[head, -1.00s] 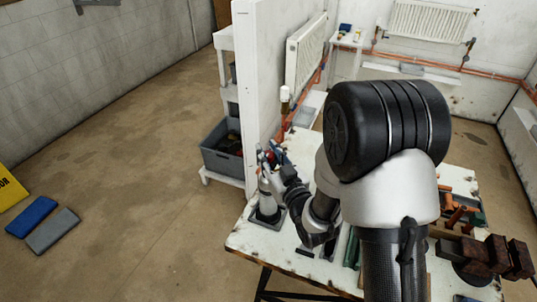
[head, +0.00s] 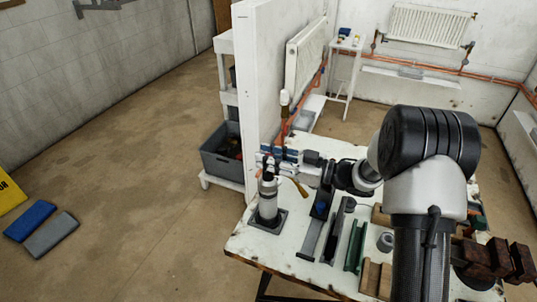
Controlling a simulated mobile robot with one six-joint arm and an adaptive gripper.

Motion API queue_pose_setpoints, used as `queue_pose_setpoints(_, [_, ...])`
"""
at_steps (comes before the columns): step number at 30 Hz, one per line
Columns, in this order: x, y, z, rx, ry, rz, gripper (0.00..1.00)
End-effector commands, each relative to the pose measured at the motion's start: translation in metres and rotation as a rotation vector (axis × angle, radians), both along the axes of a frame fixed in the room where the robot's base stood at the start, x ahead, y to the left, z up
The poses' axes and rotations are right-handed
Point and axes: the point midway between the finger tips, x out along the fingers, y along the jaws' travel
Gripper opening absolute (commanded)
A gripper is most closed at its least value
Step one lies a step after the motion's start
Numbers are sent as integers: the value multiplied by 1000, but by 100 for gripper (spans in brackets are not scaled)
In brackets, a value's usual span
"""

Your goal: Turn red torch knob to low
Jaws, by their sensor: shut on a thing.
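The torch (head: 268,197) is a pale grey cylinder with a dark top. It stands upright in a dark square base at the bench's left corner. My gripper (head: 270,158) reaches in from the right, level with the torch's top, with blue-grey fingers shut there. The red knob is largely hidden by the fingers, and its setting cannot be read. A short yellowish part (head: 300,187) shows just right of the torch, below the gripper.
The white bench (head: 250,246) holds dark tools, a green bar (head: 355,245) and a grey ring (head: 385,242) right of the torch. A white partition (head: 256,80) rises behind it. A grey crate (head: 222,160) stands on a shelf at left.

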Motion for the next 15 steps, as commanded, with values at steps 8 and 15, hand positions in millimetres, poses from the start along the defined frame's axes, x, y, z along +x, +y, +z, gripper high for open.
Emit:
queue_pose_setpoints(8, [1,0,1,2,-1,155,1])
queue_pose_setpoints(15, [0,0,1,3,-1,216,1])
